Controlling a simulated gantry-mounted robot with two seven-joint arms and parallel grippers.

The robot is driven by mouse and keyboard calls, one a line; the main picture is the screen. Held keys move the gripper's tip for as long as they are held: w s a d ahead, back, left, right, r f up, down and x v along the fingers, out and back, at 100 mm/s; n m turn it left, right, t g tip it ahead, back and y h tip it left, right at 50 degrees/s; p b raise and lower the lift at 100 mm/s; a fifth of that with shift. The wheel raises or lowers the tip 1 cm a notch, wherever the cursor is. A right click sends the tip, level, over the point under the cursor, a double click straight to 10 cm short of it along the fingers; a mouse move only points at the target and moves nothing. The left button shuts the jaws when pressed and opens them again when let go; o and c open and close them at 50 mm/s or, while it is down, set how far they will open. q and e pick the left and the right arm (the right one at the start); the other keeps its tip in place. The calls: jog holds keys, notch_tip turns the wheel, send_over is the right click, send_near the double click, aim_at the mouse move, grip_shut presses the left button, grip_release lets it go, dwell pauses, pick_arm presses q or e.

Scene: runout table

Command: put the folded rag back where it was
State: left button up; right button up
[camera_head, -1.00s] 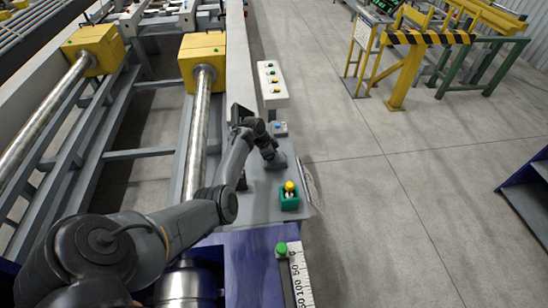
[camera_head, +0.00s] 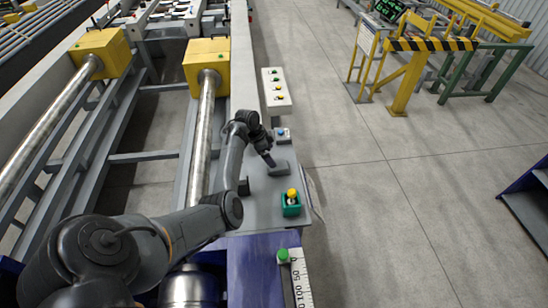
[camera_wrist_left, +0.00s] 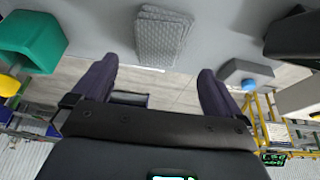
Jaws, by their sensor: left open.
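The folded rag (camera_head: 281,168) is a flat grey pad lying on the grey table top. In the left wrist view the rag (camera_wrist_left: 163,36) looks quilted, with its layers stacked slightly unevenly. My left gripper (camera_head: 269,161) is just above the table, close beside the rag on its left in the head view. In the left wrist view the two dark fingers of the gripper (camera_wrist_left: 158,68) are spread apart with nothing between them, and the rag lies beyond their tips. My right gripper is not in view.
A green box (camera_head: 291,209) with a yellow-topped item stands near the rag. A small box with a blue button (camera_head: 283,134) and a white button panel (camera_head: 276,90) are farther back. A steel bar (camera_head: 203,140) runs along the left. The table's right edge drops to open floor.

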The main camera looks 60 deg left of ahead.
pick_arm(q)
jog(key=shift+p+v, duration=0.4)
jog(key=shift+v, duration=1.7)
jog(key=shift+s, duration=0.1)
